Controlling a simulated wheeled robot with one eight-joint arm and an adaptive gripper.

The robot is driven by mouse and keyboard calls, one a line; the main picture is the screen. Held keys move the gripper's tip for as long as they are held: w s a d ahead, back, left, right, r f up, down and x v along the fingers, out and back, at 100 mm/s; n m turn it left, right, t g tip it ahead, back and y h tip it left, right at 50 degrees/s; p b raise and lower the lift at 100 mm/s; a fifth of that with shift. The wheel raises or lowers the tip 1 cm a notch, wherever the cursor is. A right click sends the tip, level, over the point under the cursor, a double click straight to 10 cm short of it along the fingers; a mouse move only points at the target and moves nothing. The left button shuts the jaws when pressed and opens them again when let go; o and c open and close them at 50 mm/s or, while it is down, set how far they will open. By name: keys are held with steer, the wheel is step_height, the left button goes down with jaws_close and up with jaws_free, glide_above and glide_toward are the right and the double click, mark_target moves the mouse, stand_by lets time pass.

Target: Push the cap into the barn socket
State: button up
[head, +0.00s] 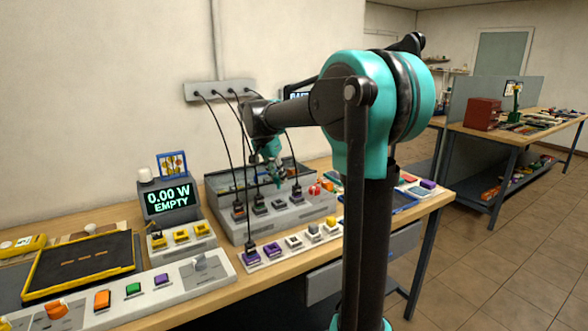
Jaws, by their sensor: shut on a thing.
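My gripper (275,178) is in the head view, pointing down over the grey socket box (290,217) on the bench. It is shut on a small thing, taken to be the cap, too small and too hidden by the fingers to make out. The box has a row of sockets along its top, some with black-cabled plugs, such as the orange-marked plug (238,209) at its left. Which socket is the barn socket cannot be told at this size. Whether the held thing touches a socket cannot be told.
Black cables hang from the wall outlet strip (220,91) near my arm. A display (170,199) reads "0.00 W EMPTY". A strip of purple, grey and yellow pieces (293,243) lies in front of the box. A red knob (314,190) is at its right. Switch panels fill the left.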

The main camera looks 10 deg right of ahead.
steer(key=shift+w+f, duration=0.25)
steer(key=shift+f, duration=2.75)
steer(key=shift+f, duration=0.6)
steer(key=o, duration=0.6)
steer(key=v, duration=1.1)
steer(key=shift+s, duration=0.2)
